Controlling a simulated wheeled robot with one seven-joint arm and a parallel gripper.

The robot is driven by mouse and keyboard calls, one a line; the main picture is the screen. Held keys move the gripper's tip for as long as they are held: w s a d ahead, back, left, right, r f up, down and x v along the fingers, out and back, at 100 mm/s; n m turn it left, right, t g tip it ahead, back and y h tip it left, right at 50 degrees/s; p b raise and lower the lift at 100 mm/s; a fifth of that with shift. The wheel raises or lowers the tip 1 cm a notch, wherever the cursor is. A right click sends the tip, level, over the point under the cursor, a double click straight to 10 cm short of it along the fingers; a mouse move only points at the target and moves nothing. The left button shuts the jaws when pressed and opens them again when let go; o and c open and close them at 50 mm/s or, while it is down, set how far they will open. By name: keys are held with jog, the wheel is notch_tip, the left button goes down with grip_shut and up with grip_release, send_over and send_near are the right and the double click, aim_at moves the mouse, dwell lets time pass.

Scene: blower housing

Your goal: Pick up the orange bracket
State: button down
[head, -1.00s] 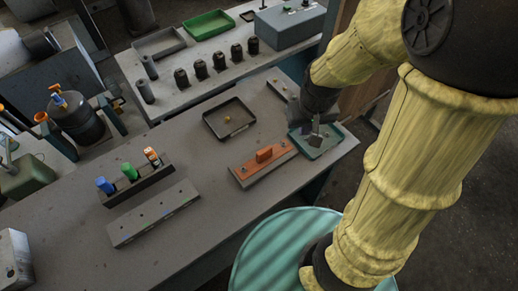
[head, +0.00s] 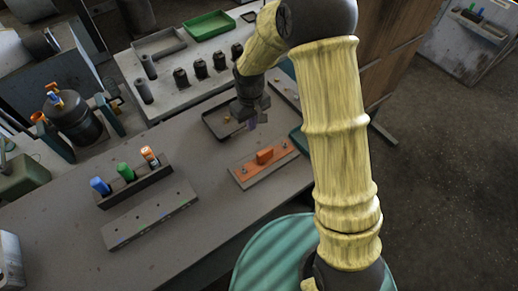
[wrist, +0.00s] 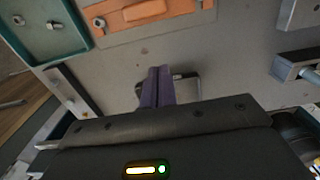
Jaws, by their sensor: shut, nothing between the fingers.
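The orange bracket (head: 265,157) is a flat orange plate with a raised block in its middle. It lies on a grey base on the table, with a bolt near each end. It also shows at the top edge of the wrist view (wrist: 148,11), where it is cut off. My gripper (head: 254,124) is above the table, behind the bracket in the head view and close to the dark tray. In the wrist view its purple fingers (wrist: 158,74) are together and empty, apart from the bracket.
A teal tray (wrist: 45,50) with loose bolts lies beside the bracket; my arm mostly hides it in the head view. A dark tray (head: 207,132) lies behind. A rack with blue, green and orange-white items (head: 132,191) and a grey bar (head: 150,215) lie left.

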aim_at(265, 156)
notch_tip(265, 156, down, 10)
jog(key=p, duration=0.2)
jog(key=shift+s+a+r+p, duration=0.1)
jog(key=shift+s+r+p, duration=0.05)
jog(key=shift+p, duration=0.2)
jog(key=s+d+p, duration=0.2)
jog(key=shift+s+r, duration=0.1)
jog(key=shift+s, duration=0.3)
jog(key=shift+s+d, duration=0.25)
jog(key=shift+f, duration=0.2)
